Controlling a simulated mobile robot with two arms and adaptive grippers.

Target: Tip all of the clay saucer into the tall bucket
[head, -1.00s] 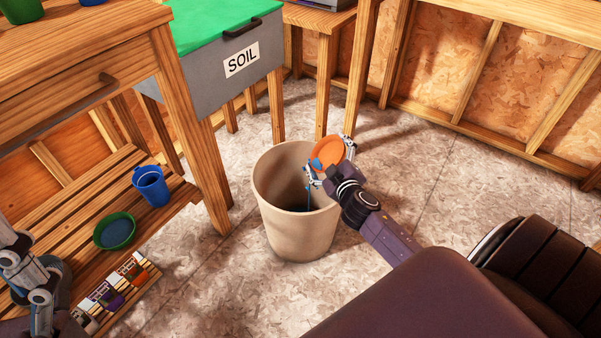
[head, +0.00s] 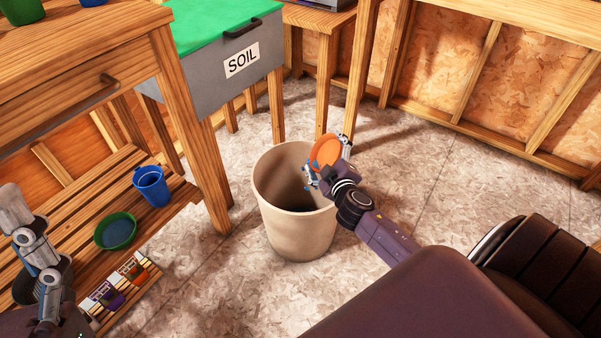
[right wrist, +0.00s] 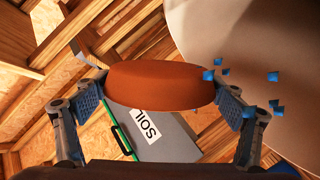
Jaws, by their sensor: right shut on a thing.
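The orange clay saucer (head: 327,150) is held steeply tilted at the far right rim of the tall beige bucket (head: 300,236). My right gripper (head: 326,160) is shut on it, one finger at each side. In the right wrist view the saucer (right wrist: 160,88) shows between the fingers, with the pale bucket wall (right wrist: 245,45) behind at the right. A few small blue bits (right wrist: 273,76) show beside the right finger, apart from the saucer. The saucer's inside is mostly hidden. My left arm shows at the left edge of the head view; its jaw state is unclear.
A grey bin marked SOIL (head: 205,90) with a green lid stands behind the bucket. A slatted shelf (head: 60,215) at left holds a blue pail (head: 151,186), a green bowl (head: 115,231) and small packets (head: 118,290). The floor right of the bucket is clear.

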